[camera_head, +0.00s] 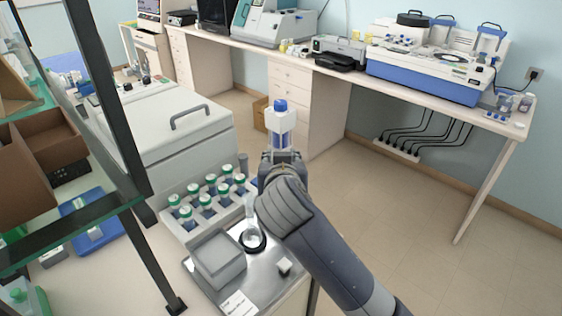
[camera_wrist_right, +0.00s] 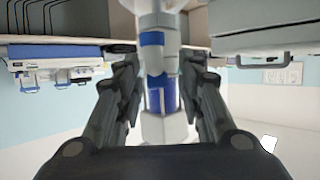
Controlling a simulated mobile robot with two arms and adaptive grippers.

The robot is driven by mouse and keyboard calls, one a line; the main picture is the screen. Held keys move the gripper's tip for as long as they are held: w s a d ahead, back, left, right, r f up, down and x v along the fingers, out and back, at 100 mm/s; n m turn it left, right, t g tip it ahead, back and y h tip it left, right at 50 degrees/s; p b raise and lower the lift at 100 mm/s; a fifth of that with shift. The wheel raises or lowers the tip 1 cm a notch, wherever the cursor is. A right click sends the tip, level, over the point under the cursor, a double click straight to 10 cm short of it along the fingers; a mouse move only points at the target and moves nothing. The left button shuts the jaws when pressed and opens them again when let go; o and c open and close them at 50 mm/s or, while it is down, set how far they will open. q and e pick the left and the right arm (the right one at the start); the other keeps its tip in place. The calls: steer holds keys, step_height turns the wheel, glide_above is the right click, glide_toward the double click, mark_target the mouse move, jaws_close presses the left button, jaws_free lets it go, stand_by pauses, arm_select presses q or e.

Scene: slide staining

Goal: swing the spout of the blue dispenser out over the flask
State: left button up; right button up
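The blue dispenser (camera_head: 281,128) stands upright beyond my right gripper, with a blue cap, a whitish frame and a blue part inside. My gripper hides its lower part. My right gripper (camera_head: 281,157) is at its lower body. In the right wrist view the dispenser (camera_wrist_right: 161,92) fills the space between the fingertips (camera_wrist_right: 160,65), which close on it from both sides. I cannot make out the spout. The clear flask (camera_head: 252,238) stands on a black ring on the bench, below and left of the gripper; my arm is close beside it. My left gripper is not in view.
A rack (camera_head: 180,232) of several green-capped bottles stands left of the flask. A grey box (camera_head: 217,258) and a small white block (camera_head: 284,266) are near the flask. A dark-framed shelf (camera_head: 110,100) rises at left. Floor (camera_head: 390,220) is clear at right.

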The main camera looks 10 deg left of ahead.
steer(key=v, duration=0.7)
steer(key=shift+s, duration=0.25)
steer(key=shift+d+r, duration=0.1)
